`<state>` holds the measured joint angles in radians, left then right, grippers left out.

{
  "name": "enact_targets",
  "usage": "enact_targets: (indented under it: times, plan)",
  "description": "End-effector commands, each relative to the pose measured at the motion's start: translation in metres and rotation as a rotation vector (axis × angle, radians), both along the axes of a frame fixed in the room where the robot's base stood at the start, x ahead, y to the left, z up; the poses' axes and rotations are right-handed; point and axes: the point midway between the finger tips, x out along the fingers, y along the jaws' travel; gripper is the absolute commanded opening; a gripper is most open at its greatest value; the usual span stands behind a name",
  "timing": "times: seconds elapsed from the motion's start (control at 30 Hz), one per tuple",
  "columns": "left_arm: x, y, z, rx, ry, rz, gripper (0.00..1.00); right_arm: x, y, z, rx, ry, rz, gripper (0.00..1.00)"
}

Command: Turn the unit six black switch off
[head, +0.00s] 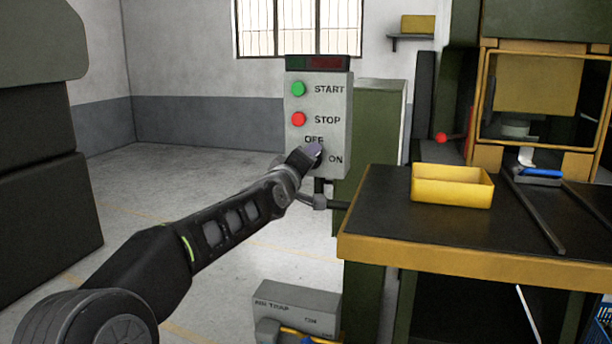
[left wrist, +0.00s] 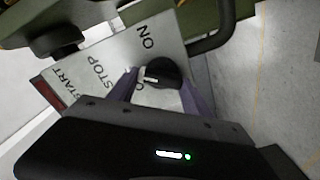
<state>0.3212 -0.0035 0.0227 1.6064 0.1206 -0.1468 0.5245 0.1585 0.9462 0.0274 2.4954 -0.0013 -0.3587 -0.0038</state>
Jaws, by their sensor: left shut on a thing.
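A grey control box (head: 297,138) stands behind the left end of the table, with a green START button (head: 298,89), a red STOP button (head: 298,119) and a black rotary switch marked OFF and ON. My left gripper (head: 314,153) is at the switch and covers most of it in the head view. In the left wrist view the black switch knob (left wrist: 165,72) sits between the fingers of my left gripper (left wrist: 160,92), which is shut on it. The knob's white mark points left in that view; the OFF label is partly hidden. My right gripper is out of view.
A dark-topped table with a yellow edge (head: 440,256) is right of the box, bearing a yellow tray (head: 452,186). A press (head: 540,85) stands behind it. A lower grey box (head: 297,305) is near the floor. A red-knobbed lever (head: 441,138) sticks out beside the press.

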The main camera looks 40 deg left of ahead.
Motion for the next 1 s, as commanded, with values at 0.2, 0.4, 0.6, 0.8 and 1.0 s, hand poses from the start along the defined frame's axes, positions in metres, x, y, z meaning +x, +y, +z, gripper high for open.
enact_targets:
  times: [0.2, 0.4, 0.6, 0.8, 1.0]
  plan:
    - [0.000, 0.000, -0.004, -0.195, -0.067, -0.001, 0.17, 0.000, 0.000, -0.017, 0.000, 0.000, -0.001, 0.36]
    - [0.000, 0.001, -0.003, -0.360, -0.125, 0.000, 0.17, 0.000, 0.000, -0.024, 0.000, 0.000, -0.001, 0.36]
    - [0.000, 0.001, -0.004, -0.485, -0.167, 0.000, 0.17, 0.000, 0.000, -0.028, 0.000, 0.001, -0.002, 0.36]
    - [0.000, 0.001, -0.003, -0.554, -0.191, 0.000, 0.17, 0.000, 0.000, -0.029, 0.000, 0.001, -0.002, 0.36]
    - [0.000, 0.002, -0.003, -0.578, -0.199, 0.000, 0.17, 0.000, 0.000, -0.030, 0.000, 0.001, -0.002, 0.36]
